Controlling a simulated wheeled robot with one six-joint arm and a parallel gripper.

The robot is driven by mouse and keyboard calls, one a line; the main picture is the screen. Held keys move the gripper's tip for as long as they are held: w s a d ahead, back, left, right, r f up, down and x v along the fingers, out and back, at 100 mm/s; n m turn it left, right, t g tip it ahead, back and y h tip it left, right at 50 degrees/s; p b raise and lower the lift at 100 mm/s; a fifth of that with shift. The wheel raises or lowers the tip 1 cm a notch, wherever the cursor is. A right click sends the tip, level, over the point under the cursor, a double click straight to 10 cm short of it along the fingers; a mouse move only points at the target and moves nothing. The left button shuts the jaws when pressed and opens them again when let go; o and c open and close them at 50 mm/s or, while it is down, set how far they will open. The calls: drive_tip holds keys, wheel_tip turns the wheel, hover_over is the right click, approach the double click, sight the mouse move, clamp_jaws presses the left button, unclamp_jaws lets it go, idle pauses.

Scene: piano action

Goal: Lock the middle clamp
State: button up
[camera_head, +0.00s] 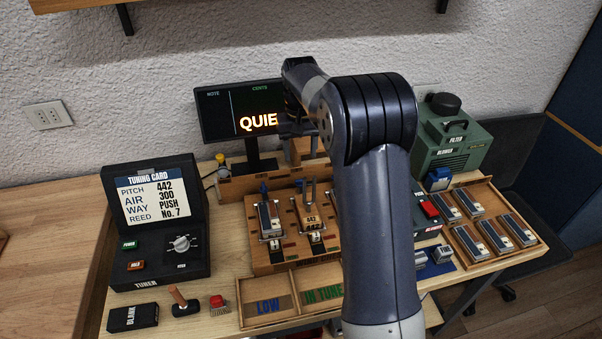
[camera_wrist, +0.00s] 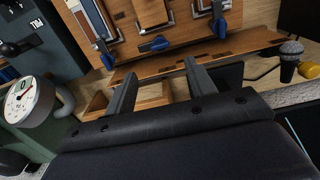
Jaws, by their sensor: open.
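The wooden clamp rack (camera_head: 262,262) stands mid-table, with a left block (camera_head: 270,220) and a middle block (camera_head: 308,215) showing; my arm hides the right part. In the wrist view three blue clamp handles show beyond my fingers. The middle clamp handle (camera_wrist: 153,45) lies sideways. A second handle (camera_wrist: 220,26) is on the right and a third (camera_wrist: 105,58) on the left, both turned differently from the middle one. My gripper (camera_wrist: 162,68) is open and empty, with its fingers apart and short of the middle handle in the picture. No contact shows.
A wooden rail (camera_wrist: 240,50) lies between my fingers and the rack. A microphone (camera_wrist: 290,52) and a gauge (camera_wrist: 28,100) flank them. The display (camera_head: 222,112) is behind, the tuner (camera_head: 155,250) left, the green blower (camera_head: 455,140) and reed tray (camera_head: 532,252) right.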

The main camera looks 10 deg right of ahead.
sight(301, 179)
wheel_tip(301, 179, down, 9)
drive_tip(key=shift+f+p, duration=0.15)
drive_tip(key=shift+p, duration=0.35)
drive_tip(key=c, duration=1)
